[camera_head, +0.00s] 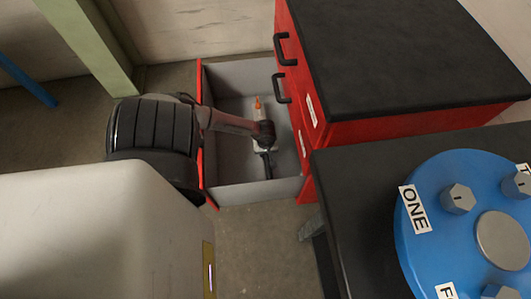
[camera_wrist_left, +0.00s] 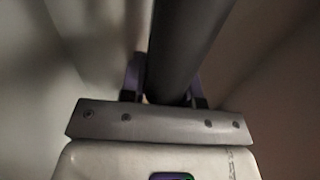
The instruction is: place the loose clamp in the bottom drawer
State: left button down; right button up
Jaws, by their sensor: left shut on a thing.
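The bottom drawer (camera_head: 233,191) of a red cabinet is pulled out, with grey inside walls and a red front. My left arm reaches over the drawer's front, and my left gripper (camera_head: 264,150) is inside the drawer outline. In the left wrist view the left gripper (camera_wrist_left: 165,88) is shut on the clamp, whose dark grey bar (camera_wrist_left: 185,45) runs between the fingers. In the head view the clamp's orange end (camera_head: 257,103) shows beyond the wrist. Whether the clamp touches the drawer floor cannot be told. My right gripper is not in view.
The red cabinet (camera_head: 400,126) with a black top (camera_head: 400,50) stands right of the drawer. A dark table (camera_head: 350,190) with a blue disc (camera_head: 440,200) carrying bolts and labels is at the lower right. A green post (camera_head: 90,45) stands at the upper left.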

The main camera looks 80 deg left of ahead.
pick_arm(q)
notch_tip(320, 180, down, 2)
jog(key=shift+f+b, duration=0.2)
jog(key=shift+b, duration=0.35)
jog(key=shift+f, duration=0.25)
jog(key=shift+f+b, duration=0.35)
jog(key=shift+b, duration=0.05)
jog(key=c, duration=0.8)
grip_release()
jog(key=shift+c, duration=0.2)
notch_tip(320, 180, up, 12)
jog(key=p, duration=0.7)
jog(key=shift+f, duration=0.2)
jog(key=shift+r+p, duration=0.55)
jog(key=shift+r, duration=0.3)
